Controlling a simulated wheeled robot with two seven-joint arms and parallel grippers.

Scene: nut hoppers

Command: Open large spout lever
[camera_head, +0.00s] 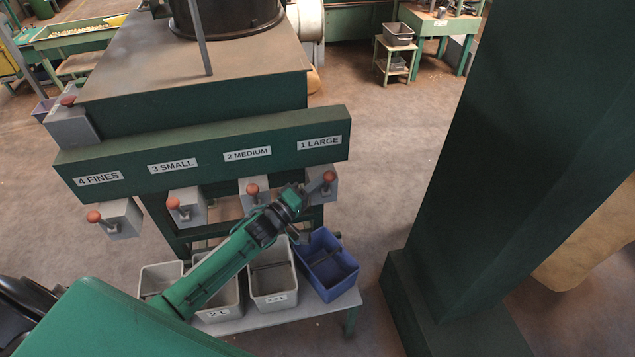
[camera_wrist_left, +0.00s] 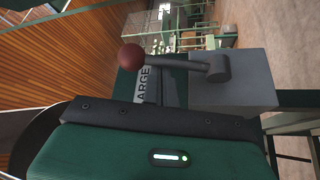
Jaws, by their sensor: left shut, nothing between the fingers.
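The large spout (camera_head: 318,190) is the grey box at the right end of the green hopper beam, under the "1 LARGE" label (camera_head: 319,143). Its lever has a red ball knob (camera_head: 329,176), which also shows in the left wrist view (camera_wrist_left: 131,57) at the end of a dark rod (camera_wrist_left: 185,65) reaching left from the grey box (camera_wrist_left: 235,82). My left gripper (camera_head: 303,189) is at the large spout, close by the knob; its fingers are mostly hidden by the wrist. It is shut and empty. Whether it touches the lever cannot be told. My right gripper is not in view.
The medium (camera_head: 253,191), small (camera_head: 186,206) and fines (camera_head: 115,217) spouts have similar red-knobbed levers to the left. Grey bins (camera_head: 272,285) and a blue bin (camera_head: 328,267) stand on a low bench below. A large green column (camera_head: 500,150) stands at the right. Floor between is clear.

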